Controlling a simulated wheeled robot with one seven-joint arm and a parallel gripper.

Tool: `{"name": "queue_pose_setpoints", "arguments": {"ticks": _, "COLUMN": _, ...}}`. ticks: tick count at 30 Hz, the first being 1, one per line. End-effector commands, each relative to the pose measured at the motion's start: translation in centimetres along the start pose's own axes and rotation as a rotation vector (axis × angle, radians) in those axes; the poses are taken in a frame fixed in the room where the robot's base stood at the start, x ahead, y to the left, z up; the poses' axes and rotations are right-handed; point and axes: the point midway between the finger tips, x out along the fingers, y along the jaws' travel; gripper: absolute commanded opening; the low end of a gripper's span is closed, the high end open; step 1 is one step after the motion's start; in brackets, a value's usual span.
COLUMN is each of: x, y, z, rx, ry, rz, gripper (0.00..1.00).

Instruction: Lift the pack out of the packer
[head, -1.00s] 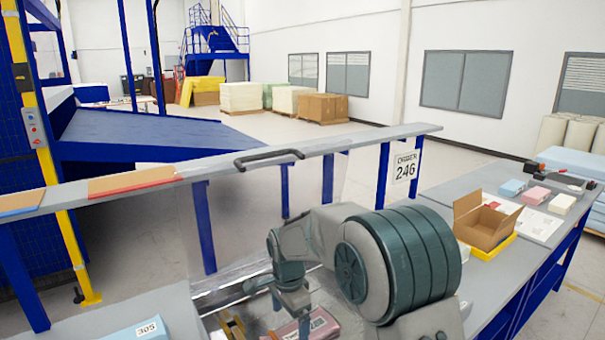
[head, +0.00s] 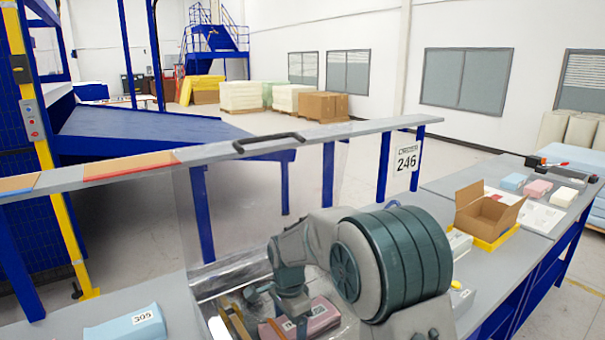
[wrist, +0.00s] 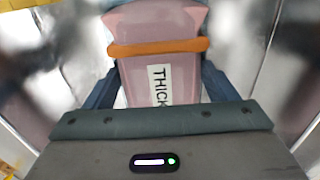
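The pink pack (wrist: 155,25) fills the middle of the wrist view, with an orange band (wrist: 158,47) across it and a white label reading "THICK" (wrist: 159,85). My gripper's dark fingers (wrist: 160,85) lie along its two sides and look closed on it; the tip contact is partly hidden. In the head view the pink pack (head: 322,318) lies low in the packer (head: 218,328), behind its clear panel. My gripper (head: 283,318) points down there, its fingertips hard to make out.
A blue block marked 305 (head: 135,325) lies on the bench to the left. A grey rail with a black handle (head: 268,143) stands behind the packer. An open cardboard box (head: 487,215) in a yellow tray stands on the right bench, with small foam blocks farther back.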

Motion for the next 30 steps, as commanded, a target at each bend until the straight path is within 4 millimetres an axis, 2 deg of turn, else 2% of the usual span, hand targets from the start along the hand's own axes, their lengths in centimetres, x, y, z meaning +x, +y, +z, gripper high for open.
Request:
{"name": "queue_pose_setpoints", "arguments": {"ticks": 13, "x": -0.2, "y": 0.0, "z": 0.0, "rx": 0.000, "ry": 0.000, "rz": -0.001, "gripper": 0.60}}
{"name": "queue_pose_setpoints", "arguments": {"ticks": 30, "x": -3.1, "y": 0.0, "z": 0.0, "rx": 0.001, "ry": 0.000, "rz": -0.001, "gripper": 0.60}}
